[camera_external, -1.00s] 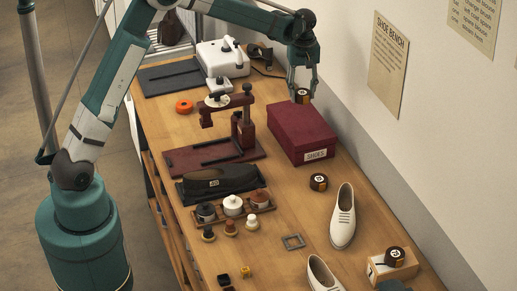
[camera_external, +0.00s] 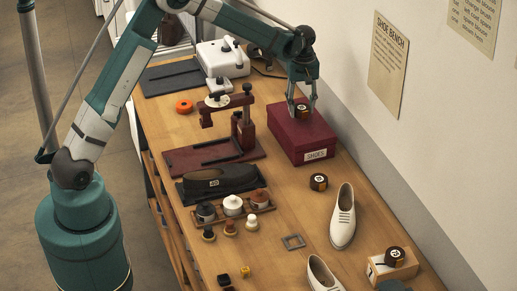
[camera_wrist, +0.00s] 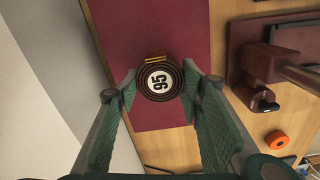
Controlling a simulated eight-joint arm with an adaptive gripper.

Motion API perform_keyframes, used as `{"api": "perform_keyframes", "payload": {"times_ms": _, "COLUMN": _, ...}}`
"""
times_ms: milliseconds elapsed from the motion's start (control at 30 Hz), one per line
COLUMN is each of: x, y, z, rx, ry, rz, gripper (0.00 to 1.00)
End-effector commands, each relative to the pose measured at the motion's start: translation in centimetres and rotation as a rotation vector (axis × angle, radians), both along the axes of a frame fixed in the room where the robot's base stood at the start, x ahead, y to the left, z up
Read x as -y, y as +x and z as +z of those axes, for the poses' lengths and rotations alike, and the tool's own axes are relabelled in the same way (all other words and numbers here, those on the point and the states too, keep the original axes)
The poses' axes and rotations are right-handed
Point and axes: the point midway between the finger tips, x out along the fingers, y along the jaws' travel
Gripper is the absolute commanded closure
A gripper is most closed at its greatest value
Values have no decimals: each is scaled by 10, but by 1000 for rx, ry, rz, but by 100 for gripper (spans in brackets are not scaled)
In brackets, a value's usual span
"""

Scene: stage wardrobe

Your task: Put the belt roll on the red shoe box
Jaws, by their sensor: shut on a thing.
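The red shoe box (camera_external: 288,136) stands closed on the bench by the wall, with a "SHOES" label on its front. My gripper (camera_external: 302,108) is over the far part of its lid, pointing down, shut on a dark belt roll (camera_external: 302,112). In the wrist view the belt roll (camera_wrist: 160,80) shows a white centre marked 95, between the two green fingers of my gripper (camera_wrist: 159,84). The red lid (camera_wrist: 155,30) lies under it. The roll is at or just above the lid; I cannot tell whether it touches.
Another belt roll (camera_external: 318,182) lies in front of the box, and one more (camera_external: 394,257) sits on a small wooden box. A dark red press (camera_external: 243,130) stands left of the box. White shoes (camera_external: 343,217) lie nearer. The wall is close on the right.

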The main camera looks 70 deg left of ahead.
Motion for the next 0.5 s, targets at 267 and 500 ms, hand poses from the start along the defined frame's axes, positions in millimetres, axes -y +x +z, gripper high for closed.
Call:
{"api": "perform_keyframes", "payload": {"times_ms": 267, "x": 0, "y": 0, "z": -21, "rx": 0, "ry": 0, "rz": 0, "gripper": 76}}
{"api": "perform_keyframes", "payload": {"times_ms": 500, "x": 0, "y": 0, "z": -21, "rx": 0, "ry": 0, "rz": 0, "gripper": 76}}
